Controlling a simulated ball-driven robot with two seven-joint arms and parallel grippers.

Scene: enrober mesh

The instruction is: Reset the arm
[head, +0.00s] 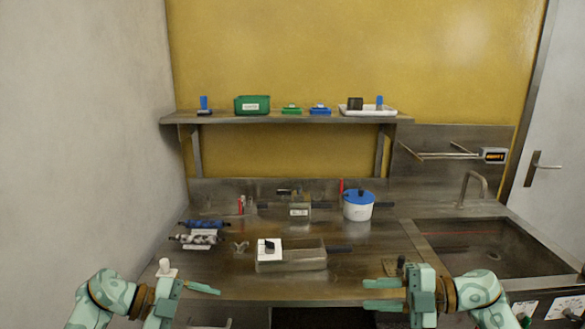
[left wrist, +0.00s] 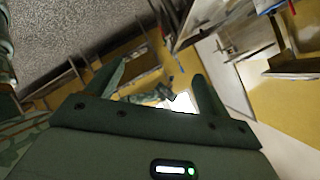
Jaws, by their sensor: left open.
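My left gripper (head: 207,290) is low at the left front of the counter, with a finger pointing right. In the left wrist view its two fingers (left wrist: 158,88) stand apart with nothing held between them. My right gripper (head: 375,295) is low at the right front, its two fingers apart and pointing left, with nothing between them. Both grippers appear near the counter's front edge, apart from the objects farther back.
A metal tray (head: 291,266) with a white block on it sits mid-counter (head: 350,285). A sink (head: 500,255) lies right; a shelf (head: 290,119) hangs above.

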